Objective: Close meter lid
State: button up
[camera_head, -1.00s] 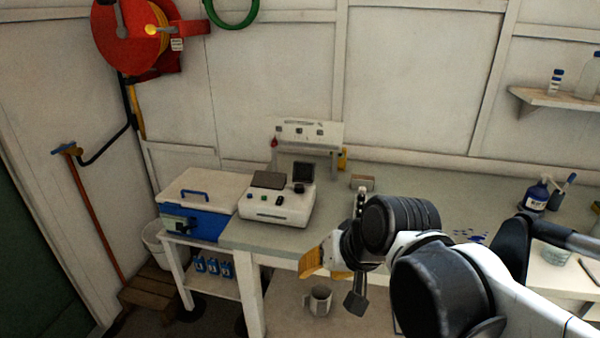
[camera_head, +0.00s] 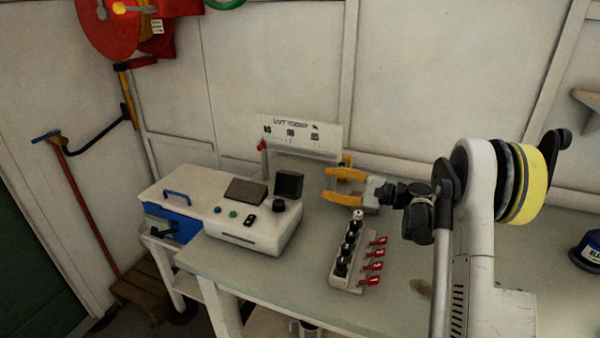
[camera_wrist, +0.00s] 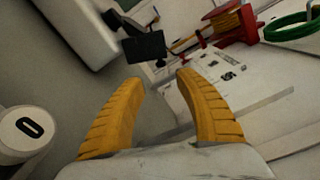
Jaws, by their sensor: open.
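The meter (camera_head: 240,222) is a white box on the bench, left of my gripper. Its small dark square lid (camera_head: 289,184) stands raised at the meter's back right, behind a black round port (camera_head: 279,205). In the wrist view the dark lid (camera_wrist: 145,47) shows beyond my fingertips, beside the white meter body (camera_wrist: 75,25). My gripper (camera_head: 331,185) has yellow fingers, spread apart and empty. It points left towards the lid, with a gap between them. The fingers also show in the wrist view (camera_wrist: 160,78).
A rack (camera_head: 345,265) of black-capped vials with red numbered tags stands on the bench below my gripper. A white labelled stand (camera_head: 300,134) is behind the meter. A blue-and-white cooler box (camera_head: 185,190) is at left. Bench in front of the meter is clear.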

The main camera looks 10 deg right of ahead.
aim_at(295, 175)
jog(key=b+x, duration=0.3)
jog(key=x, duration=0.7)
jog(key=shift+w+a+b, duration=0.15)
jog(key=shift+w+b, duration=0.15)
grip_shut()
